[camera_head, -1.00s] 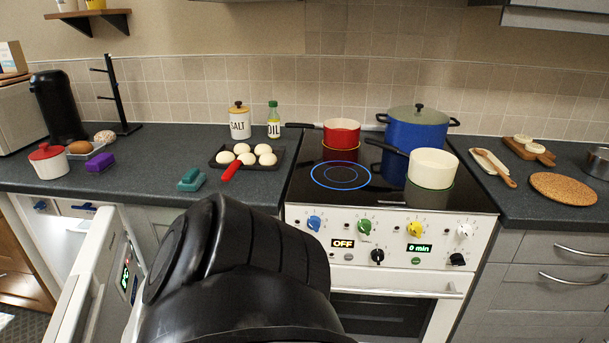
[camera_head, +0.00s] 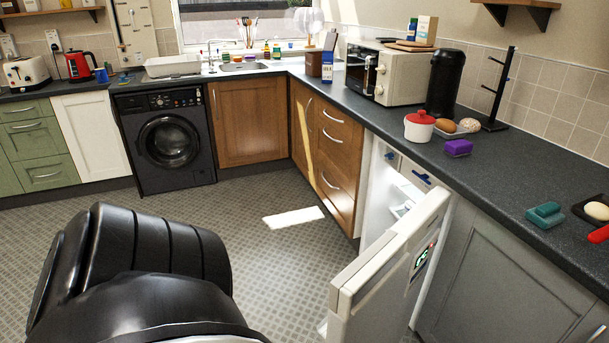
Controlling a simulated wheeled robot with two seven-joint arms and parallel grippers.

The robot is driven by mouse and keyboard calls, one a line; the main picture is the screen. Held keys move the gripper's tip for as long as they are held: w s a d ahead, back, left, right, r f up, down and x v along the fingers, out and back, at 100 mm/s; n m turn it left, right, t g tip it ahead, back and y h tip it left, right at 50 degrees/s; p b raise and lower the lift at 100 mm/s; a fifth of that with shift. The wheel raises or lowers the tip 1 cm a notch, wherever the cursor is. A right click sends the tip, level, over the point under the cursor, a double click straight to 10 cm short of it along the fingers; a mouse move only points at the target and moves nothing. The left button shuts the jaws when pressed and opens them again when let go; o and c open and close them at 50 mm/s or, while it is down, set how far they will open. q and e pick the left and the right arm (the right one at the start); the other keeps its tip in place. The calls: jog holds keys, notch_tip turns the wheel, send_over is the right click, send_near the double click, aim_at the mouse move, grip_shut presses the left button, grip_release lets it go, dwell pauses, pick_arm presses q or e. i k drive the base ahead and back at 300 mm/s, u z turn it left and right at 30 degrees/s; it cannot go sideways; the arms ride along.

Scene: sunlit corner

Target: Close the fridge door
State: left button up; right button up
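The white fridge door (camera_head: 388,268) stands open below the counter, swung out into the room. Its outer edge is toward me, and a small lit display (camera_head: 424,256) shows on one face. The open fridge interior (camera_head: 384,190) is visible behind it, bright white with blue parts. A large black part of my own arm fills the lower left of the view, apart from the door. Neither gripper's fingers can be seen.
The grey counter (camera_head: 480,190) runs above the fridge, with a red-lidded pot (camera_head: 419,127) and a microwave (camera_head: 400,75). Wooden drawers (camera_head: 338,150) adjoin the fridge. The patterned floor (camera_head: 260,250) left of the door is clear.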

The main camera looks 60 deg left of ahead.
aim_at(374, 299)
jog(key=u, duration=1.2)
jog(key=i, duration=0.5)
jog(key=u, duration=1.4)
jog(key=k, duration=0.55)
jog(key=z, duration=0.55)
jog(key=i, duration=0.6)
